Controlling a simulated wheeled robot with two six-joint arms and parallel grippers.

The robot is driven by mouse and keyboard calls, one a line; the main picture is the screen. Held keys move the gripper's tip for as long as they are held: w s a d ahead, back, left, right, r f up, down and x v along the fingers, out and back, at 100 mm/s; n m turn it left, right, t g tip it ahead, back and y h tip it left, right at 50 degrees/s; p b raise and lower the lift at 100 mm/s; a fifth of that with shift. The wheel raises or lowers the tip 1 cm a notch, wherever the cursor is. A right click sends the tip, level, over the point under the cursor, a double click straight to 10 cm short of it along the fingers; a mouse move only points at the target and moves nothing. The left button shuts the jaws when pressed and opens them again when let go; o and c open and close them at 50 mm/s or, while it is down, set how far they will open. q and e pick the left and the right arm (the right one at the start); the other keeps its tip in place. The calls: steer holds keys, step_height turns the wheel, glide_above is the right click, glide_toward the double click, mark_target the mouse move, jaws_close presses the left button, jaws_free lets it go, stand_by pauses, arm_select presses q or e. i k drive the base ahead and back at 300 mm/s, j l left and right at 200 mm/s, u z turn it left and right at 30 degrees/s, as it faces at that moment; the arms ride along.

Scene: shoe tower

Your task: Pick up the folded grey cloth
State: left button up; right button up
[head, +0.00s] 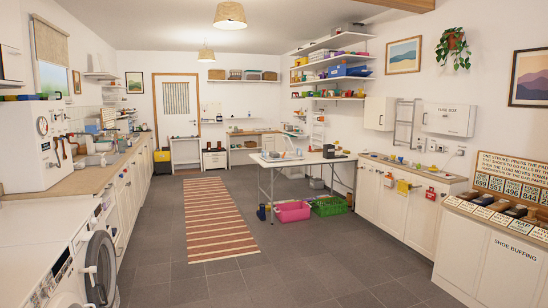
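I cannot make out a folded grey cloth for certain in the head view. Small grey items (275,154) lie on the white table (308,159) in the middle of the room, too small to tell apart. Neither of my grippers is in view.
A striped rug (207,218) lies on the dark tiled floor. A pink basket (292,211) and a green crate (329,206) stand by the table. Counters line both sides; an open washer door (101,270) juts out at left. The middle floor is clear.

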mark_target(274, 155)
steer(key=i+u, duration=0.25)
steer(key=i, duration=7.35)
